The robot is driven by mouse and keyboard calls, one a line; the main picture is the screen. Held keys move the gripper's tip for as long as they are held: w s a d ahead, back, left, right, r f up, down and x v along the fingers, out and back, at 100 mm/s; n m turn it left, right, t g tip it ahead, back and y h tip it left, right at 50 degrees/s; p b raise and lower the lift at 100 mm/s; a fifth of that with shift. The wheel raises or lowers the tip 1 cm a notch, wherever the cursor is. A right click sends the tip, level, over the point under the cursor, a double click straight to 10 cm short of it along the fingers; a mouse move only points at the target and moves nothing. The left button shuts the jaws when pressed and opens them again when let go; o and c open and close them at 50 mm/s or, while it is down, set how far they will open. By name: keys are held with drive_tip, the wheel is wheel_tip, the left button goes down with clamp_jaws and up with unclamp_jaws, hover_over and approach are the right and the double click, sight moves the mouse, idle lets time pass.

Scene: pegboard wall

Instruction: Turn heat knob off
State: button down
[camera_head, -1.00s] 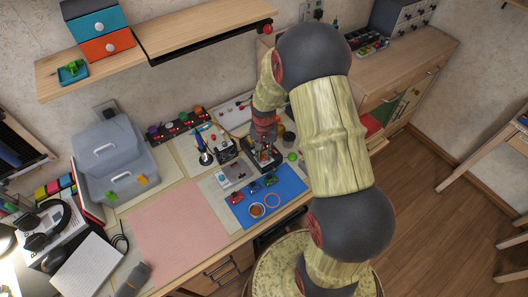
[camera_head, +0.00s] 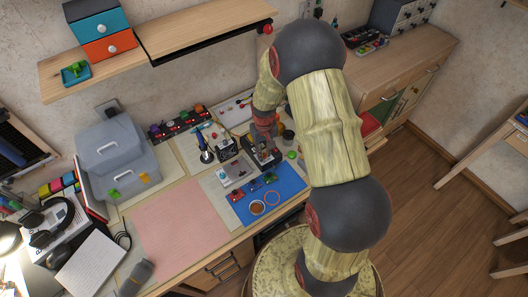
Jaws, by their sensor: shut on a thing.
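My gripper (camera_head: 264,147) is at the back right of the desk, pointing down onto a small dark boxy device (camera_head: 270,161). Its fingers are small and partly merge with the device. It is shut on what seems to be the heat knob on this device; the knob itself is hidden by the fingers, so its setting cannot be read. A blue-handled soldering iron (camera_head: 205,145) stands upright in a holder left of the gripper. A second small dark unit (camera_head: 227,150) is between them.
A blue mat (camera_head: 285,192) with small coloured parts lies in front of the device. A pink mat (camera_head: 180,220) lies to the left, beside a grey toolbox (camera_head: 115,152). A wooden shelf (camera_head: 200,35) overhangs the back. A cabinet (camera_head: 400,70) stands at the right.

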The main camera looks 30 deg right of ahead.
sight(264, 155)
drive_tip(key=c, duration=1.7)
unclamp_jaws()
wheel_tip(264, 155, up, 12)
drive_tip(key=s+a+r+t, duration=0.2)
drive_tip(key=s+a+r, duration=0.2)
drive_tip(key=s+r, duration=0.2)
drive_tip(key=s+a+r+n+t, duration=0.1)
drive_tip(key=s+a+r, duration=0.4)
drive_tip(key=r, duration=0.5)
drive_tip(key=s+a+r+n+t, duration=0.1)
drive_tip(key=s+a+r+t, duration=0.1)
drive_tip(key=s+a+r, duration=0.3)
drive_tip(key=shift+s+a+r+t, duration=0.1)
drive_tip(key=shift+s+r+t, duration=0.05)
drive_tip(key=shift+s+r, duration=0.85)
drive_tip(key=shift+s+a+r+t, duration=0.1)
drive_tip(key=shift+s+r+t, duration=0.05)
drive_tip(key=shift+s+r, duration=0.75)
